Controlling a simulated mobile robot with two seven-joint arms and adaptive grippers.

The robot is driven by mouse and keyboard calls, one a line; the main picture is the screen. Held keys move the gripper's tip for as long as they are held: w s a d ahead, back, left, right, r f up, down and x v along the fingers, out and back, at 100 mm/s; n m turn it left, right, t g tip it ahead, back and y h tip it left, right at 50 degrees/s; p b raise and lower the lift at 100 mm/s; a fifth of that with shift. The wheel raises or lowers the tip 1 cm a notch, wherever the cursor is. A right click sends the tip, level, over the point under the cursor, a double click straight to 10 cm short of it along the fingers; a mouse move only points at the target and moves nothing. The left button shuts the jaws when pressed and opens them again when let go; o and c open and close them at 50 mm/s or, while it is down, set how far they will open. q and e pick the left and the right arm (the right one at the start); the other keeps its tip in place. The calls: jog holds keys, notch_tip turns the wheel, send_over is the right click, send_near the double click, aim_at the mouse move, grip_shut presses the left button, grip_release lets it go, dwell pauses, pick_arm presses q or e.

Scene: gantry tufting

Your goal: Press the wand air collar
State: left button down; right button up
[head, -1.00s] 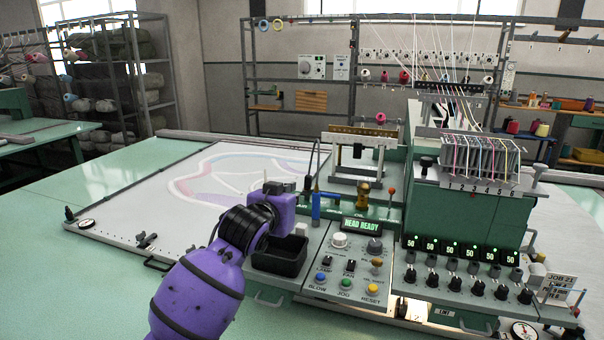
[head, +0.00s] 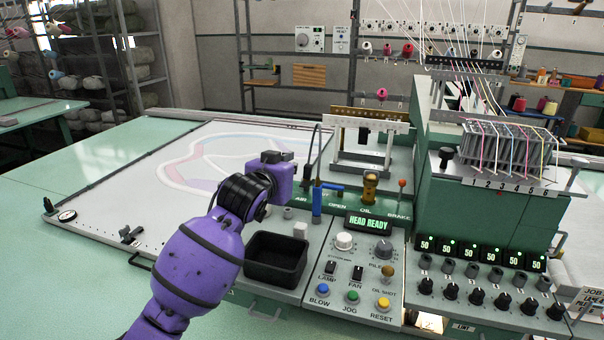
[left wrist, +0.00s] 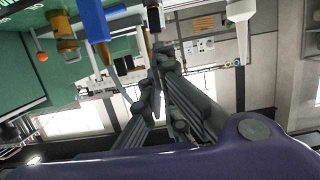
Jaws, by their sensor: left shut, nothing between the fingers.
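The control panel's AIR corner holds a slim dark wand (head: 307,172) with a thin black hose arching over it. Beside it stands a blue handle (head: 317,205). My left gripper (head: 290,157) is just left of the wand in the head view; its purple wrist hides most of the fingers. In the left wrist view, the fingers (left wrist: 163,58) are shut and empty. A dark part with a brass band (left wrist: 153,18), probably the wand, appears just beyond the fingertips; I cannot tell whether they touch. The blue handle (left wrist: 93,30) shows to its left. The collar itself is not clear.
A black open bin (head: 247,262) sits below my left wrist. Right of the wand are a brass oil fitting (head: 369,186), a red-knobbed brake lever (head: 402,185) and the HEAD READY display (head: 369,222). The white tufting bed (head: 150,215) lies left.

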aim_at(306, 170)
pick_arm(q)
jog(key=x, duration=0.3)
jog(key=f+x, duration=0.1)
jog(key=x, duration=0.3)
jog(key=f+x, duration=0.1)
jog(key=x, duration=0.2)
jog(key=shift+f, duration=0.95)
pick_arm(e)
jog(key=shift+w+r, duration=0.25)
jog(key=shift+w, duration=0.2)
jog(key=shift+s+f, duration=0.1)
